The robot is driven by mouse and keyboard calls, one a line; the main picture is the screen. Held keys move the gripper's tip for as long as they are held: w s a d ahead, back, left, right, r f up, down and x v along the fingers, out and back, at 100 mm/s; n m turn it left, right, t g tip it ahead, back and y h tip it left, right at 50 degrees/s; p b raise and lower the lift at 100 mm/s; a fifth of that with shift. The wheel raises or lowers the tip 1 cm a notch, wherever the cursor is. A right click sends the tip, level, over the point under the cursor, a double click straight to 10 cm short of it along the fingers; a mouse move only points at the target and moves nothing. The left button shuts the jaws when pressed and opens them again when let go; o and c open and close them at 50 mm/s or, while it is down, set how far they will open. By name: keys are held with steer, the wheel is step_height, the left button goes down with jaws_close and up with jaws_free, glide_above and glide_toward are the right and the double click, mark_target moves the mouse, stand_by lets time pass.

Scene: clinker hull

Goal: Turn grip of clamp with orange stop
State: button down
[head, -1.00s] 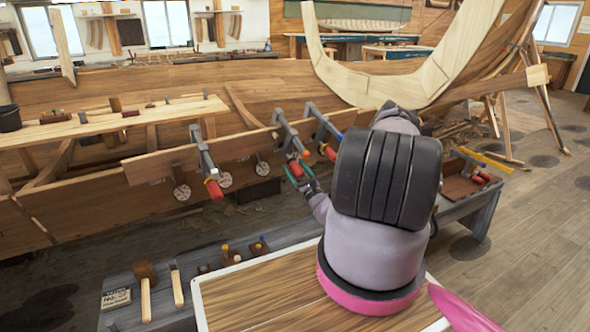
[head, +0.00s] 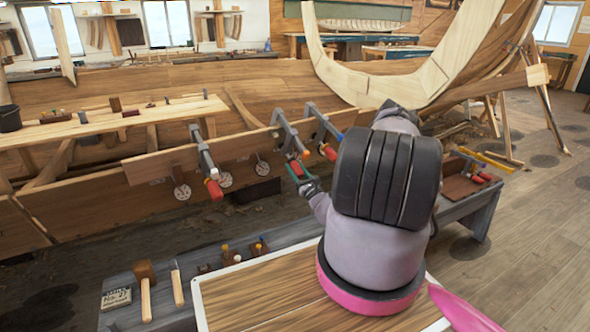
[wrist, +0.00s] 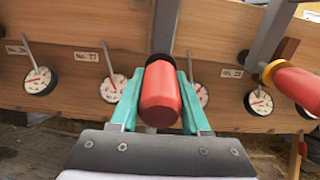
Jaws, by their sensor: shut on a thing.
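Three grey bar clamps with red grips sit along the plank. The middle clamp (head: 283,127) shows a small orange stop (head: 305,154) at its bar end in the head view. My gripper (head: 297,170) is at this clamp's red grip. In the wrist view its green fingers are closed on both sides of the red grip (wrist: 160,95), which has a dark collar behind it. The stop cannot be made out in the wrist view.
The right clamp's red grip (wrist: 295,88), with a yellow-orange collar, is close to my gripper on the right. Round dials (wrist: 108,88) line the plank below. A low bench (head: 300,228) with mallets stands in front. Floor at right is open.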

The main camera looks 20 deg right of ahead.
steer(key=m+y, duration=0.1)
steer(key=m, duration=0.2)
steer(key=shift+m, duration=0.4)
steer(key=m, duration=0.3)
steer(key=shift+a+y, duration=0.1)
steer(key=shift+y, duration=0.3)
steer(key=m+y, duration=0.1)
steer(key=m, duration=0.2)
steer(key=shift+s, duration=0.1)
steer(key=m, duration=0.4)
steer(key=shift+s+a, duration=0.1)
steer(key=m, duration=0.3)
steer(key=shift+m+t+y, duration=0.3)
steer(key=shift+m, duration=0.1)
steer(key=m, duration=0.4)
steer(key=shift+r+m+t, duration=0.15)
steer(key=shift+m+t, duration=0.15)
steer(key=shift+m, duration=0.1)
steer(key=m, duration=0.3)
steer(key=shift+m+t, duration=0.3)
steer(key=shift+m, duration=0.1)
steer(key=shift+s+m+h, duration=0.1)
steer(key=shift+m+h, duration=0.6)
steer(key=shift+m, duration=1.6)
